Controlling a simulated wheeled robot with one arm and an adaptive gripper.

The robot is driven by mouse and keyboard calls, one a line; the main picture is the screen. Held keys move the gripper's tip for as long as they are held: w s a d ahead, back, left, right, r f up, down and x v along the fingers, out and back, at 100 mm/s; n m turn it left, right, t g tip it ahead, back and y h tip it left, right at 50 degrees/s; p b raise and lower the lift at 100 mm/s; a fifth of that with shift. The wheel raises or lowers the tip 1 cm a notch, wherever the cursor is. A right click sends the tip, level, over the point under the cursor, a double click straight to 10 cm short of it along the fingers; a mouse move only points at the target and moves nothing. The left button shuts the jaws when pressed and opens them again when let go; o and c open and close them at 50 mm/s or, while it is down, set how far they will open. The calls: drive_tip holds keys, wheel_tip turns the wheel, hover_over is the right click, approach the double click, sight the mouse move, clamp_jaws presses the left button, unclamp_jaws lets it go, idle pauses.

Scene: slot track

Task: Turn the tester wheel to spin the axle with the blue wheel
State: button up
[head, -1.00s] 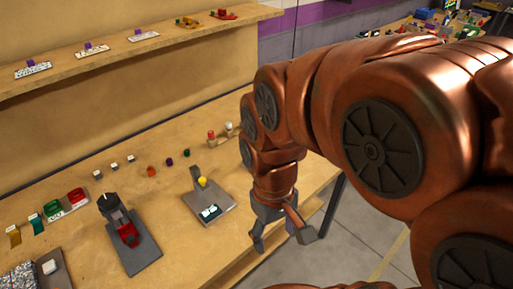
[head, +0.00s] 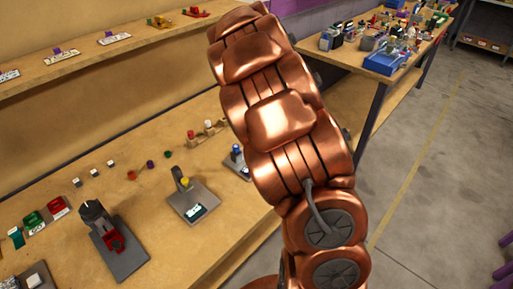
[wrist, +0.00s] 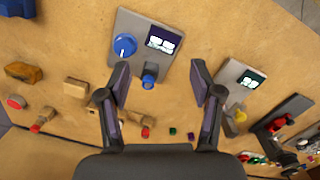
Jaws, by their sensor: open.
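In the wrist view a grey tester plate (wrist: 125,77) lies on the wooden bench. It carries a flat blue disc with a white mark (wrist: 125,46), a small display (wrist: 163,39) and a smaller blue wheel (wrist: 149,78) on a stand. My gripper (wrist: 160,76) is open, its two fingers spread on either side of the blue wheel in the picture; nothing is between them that I can tell is touched. In the head view the blue part (head: 236,151) shows just left of my arm, which hides most of that tester and my gripper.
A similar tester with a yellow part (head: 185,182) stands left of it; it also shows in the wrist view (wrist: 240,116). A dark stand with a red part (head: 115,241) is farther left. Small coloured pieces line the bench behind. A cluttered second table (head: 345,53) is at the back right.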

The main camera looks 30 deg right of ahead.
drive_tip(key=w+d+f+n, duration=0.1)
drive_tip(key=w+f, duration=0.1)
drive_tip(key=w+d+f+n, duration=0.1)
drive_tip(key=w+d+f, duration=0.1)
drive_tip(key=w+d+f+n, duration=0.1)
drive_tip(key=w+f+n, duration=0.1)
drive_tip(key=shift+w+d+f+y, duration=0.3)
drive_tip(key=shift+w+f, duration=0.05)
drive_tip(key=shift+f+p, duration=1.45)
drive_tip(key=shift+f, duration=2.45)
drive_tip(key=shift+c, duration=0.2)
drive_tip(key=c, duration=1.1)
drive_tip(key=shift+f+b, duration=0.1)
drive_tip(key=shift+b, duration=0.3)
